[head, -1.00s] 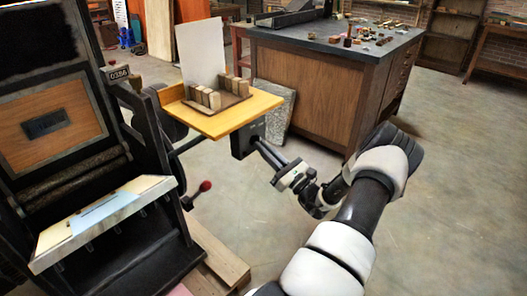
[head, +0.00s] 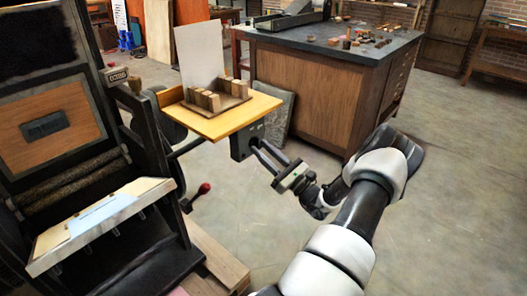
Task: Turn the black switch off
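A small black switch box (head: 241,145) hangs under the front edge of the yellow wooden shelf (head: 207,126) of the press. Small marks show on its front, but I cannot make out which way the switch is set. My gripper (head: 259,148) points up and left at the right side of the box. Its two fingers show a gap between them, with nothing visible in it. The fingertips are at or very near the box's face. I cannot tell whether they touch it.
The press (head: 62,167) with its dark frame fills the left. A lever with a red knob (head: 204,188) sticks out below the shelf. Small blocks (head: 207,99) and a white sheet (head: 200,54) stand on the shelf. A large workbench (head: 310,93) stands behind; floor at right is clear.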

